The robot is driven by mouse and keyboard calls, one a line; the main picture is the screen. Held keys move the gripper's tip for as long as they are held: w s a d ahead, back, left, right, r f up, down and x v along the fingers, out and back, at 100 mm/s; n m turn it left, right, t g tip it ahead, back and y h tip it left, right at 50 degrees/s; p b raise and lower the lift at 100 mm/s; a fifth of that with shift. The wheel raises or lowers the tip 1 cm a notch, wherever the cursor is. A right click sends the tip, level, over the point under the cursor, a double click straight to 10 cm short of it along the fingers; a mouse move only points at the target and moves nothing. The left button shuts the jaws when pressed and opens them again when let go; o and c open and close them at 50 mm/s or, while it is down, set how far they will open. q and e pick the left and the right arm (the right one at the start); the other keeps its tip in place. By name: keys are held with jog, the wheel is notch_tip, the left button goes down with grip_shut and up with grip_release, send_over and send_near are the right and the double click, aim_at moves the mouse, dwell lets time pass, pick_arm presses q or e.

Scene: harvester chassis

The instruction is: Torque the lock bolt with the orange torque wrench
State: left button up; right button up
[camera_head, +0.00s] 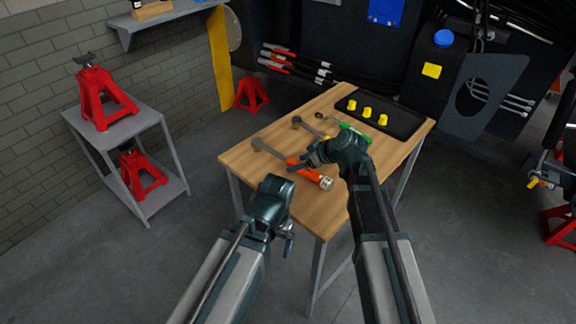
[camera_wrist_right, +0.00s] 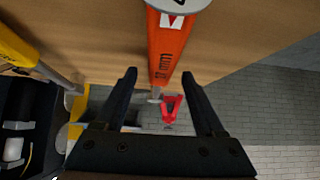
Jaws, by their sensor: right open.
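The orange torque wrench (camera_head: 305,169) lies on the wooden table, its grey head toward the left and its handle end toward the table's front. My right gripper (camera_head: 309,158) is open over its handle. In the right wrist view the orange handle (camera_wrist_right: 168,55) runs down between the two spread fingertips (camera_wrist_right: 159,76), with no clear sign of contact. My left gripper (camera_head: 288,243) hangs off the table's front edge, small and turned away, so its jaws are unclear. I cannot pick out the lock bolt in either view.
The wooden table (camera_head: 240,160) also holds a tool with a grey head (camera_head: 298,122), a green-handled tool (camera_head: 356,134), and a black tray (camera_head: 401,122) with yellow caps (camera_head: 367,112). Red jack stands (camera_head: 100,98) are on a grey cart at left. Dark machinery stands behind the table.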

jog(key=shift+b+x, duration=0.5)
jog(key=shift+x, duration=0.7)
jog(key=shift+d, duration=0.1)
grip_shut()
